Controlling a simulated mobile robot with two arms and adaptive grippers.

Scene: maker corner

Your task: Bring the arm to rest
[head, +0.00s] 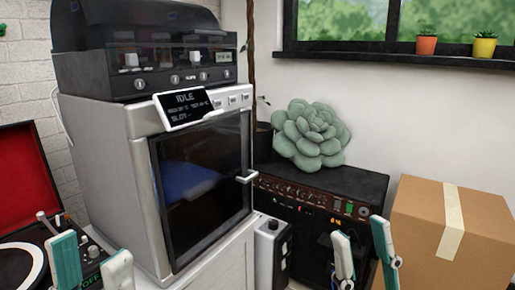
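My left gripper (91,254) shows at the bottom left, in front of the record player. Its two teal-and-white fingers are apart, with nothing seen between them. My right gripper (362,238) shows at the bottom right, in front of the black amplifier and left of the cardboard box. Its fingers are also apart, and no object shows between them. The lower parts of both grippers are cut off by the bottom edge of the picture.
A white machine (130,190) with a dark glass door stands at left, with a black appliance (140,50) on top. A black amplifier (340,185) carries a green succulent cushion (310,135). A cardboard box (420,215) stands at right. A record player (20,262) is at lower left.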

